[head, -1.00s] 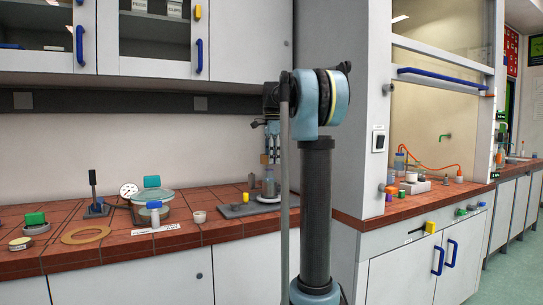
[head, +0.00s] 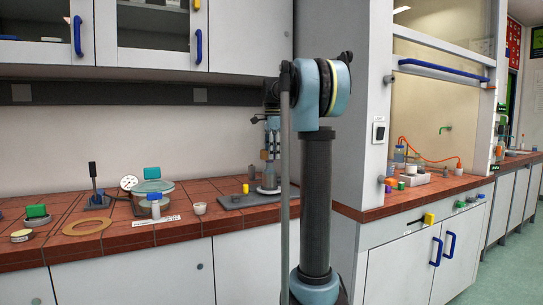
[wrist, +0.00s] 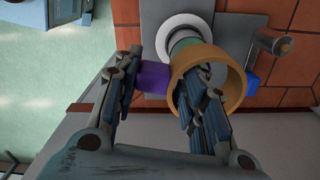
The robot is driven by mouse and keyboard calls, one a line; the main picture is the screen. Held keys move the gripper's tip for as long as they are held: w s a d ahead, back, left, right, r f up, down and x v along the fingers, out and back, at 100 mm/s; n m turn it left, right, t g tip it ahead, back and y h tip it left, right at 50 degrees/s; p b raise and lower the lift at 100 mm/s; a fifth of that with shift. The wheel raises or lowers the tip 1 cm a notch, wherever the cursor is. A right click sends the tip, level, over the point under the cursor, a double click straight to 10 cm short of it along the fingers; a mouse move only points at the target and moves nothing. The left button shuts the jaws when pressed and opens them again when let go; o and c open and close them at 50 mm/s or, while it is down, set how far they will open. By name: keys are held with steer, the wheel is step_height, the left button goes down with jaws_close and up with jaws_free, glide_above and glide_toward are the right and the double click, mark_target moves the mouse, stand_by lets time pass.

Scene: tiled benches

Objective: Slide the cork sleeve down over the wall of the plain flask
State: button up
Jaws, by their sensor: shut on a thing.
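The cork sleeve, a tan open ring, is held by my gripper (wrist: 160,85) and shows large in the wrist view (wrist: 236,82). One finger reaches into its opening and the other is outside, to the left. A purple block (wrist: 152,78) shows between the fingers; I cannot tell whether it joins the sleeve. Beyond the sleeve is a greenish flask (wrist: 184,42) with a pale round base, partly hidden by the sleeve. The sleeve looks offset from it. In the head view, my gripper (head: 270,148) is above the flask (head: 268,181), and the sleeve (head: 264,155) is small there.
A grey plate (head: 232,204) lies under the flask. A grey cylinder with a side rod (wrist: 262,50) and a blue block (wrist: 250,78) are right of the sleeve. My column stands in front of the bench's right end. A tan ring (head: 86,227) lies on the bench at left.

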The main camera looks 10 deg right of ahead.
steer(key=shift+f, duration=1.05)
stand_by(3.0)
steer(key=shift+r, duration=0.55)
stand_by(3.4)
